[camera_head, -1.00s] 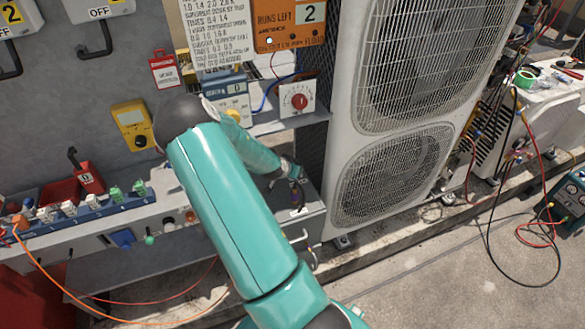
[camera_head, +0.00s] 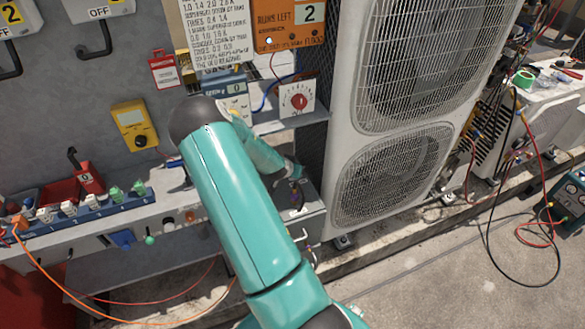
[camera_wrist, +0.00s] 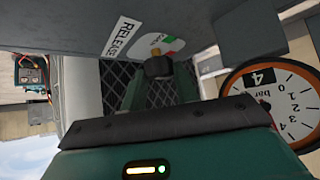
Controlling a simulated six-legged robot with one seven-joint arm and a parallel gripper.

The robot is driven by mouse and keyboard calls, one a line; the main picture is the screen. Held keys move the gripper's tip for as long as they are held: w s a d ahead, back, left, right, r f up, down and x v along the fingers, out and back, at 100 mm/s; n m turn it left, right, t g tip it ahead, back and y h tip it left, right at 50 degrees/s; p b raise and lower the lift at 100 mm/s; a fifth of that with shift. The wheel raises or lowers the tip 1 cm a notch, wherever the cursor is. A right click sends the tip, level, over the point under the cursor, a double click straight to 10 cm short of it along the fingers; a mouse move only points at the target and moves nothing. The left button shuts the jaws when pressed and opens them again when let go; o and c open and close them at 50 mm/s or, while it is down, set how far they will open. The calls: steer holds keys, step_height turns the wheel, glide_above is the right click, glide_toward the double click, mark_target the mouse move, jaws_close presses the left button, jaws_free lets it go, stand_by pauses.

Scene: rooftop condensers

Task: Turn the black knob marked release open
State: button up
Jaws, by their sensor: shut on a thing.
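The black knob (camera_wrist: 157,66) shows in the wrist view, on a round white plate with green and red marks (camera_wrist: 172,45). A white label reading RELEASE (camera_wrist: 121,37) is beside the plate on the grey panel. My gripper (camera_wrist: 159,78) has a finger on each side of the knob and is shut on it. The fingers partly cover the knob, and its exact turn angle is hard to tell. In the head view my gripper (camera_head: 296,178) reaches down to the grey box (camera_head: 312,220) left of the condenser; the knob cannot be made out there.
A round pressure gauge (camera_wrist: 275,100) marked 4 is close on the right in the wrist view. In the head view the white condenser (camera_head: 345,110) stands right of my arm. A shelf with a red dial (camera_head: 297,100) is above my gripper. Hoses (camera_head: 490,210) hang further right.

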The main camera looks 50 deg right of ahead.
steer(key=shift+s+d+n+t, duration=0.15)
steer(key=shift+s+n+t, duration=0.1)
steer(key=shift+n+t, duration=0.45)
steer(key=shift+w+n+t+y, duration=0.1)
steer(key=shift+n+t+y, duration=0.3)
steer(key=shift+n, duration=0.4)
steer(key=o, duration=1)
steer(key=v, duration=1.4)
steer(key=shift+w, duration=0.1)
steer(key=shift+f, duration=0.1)
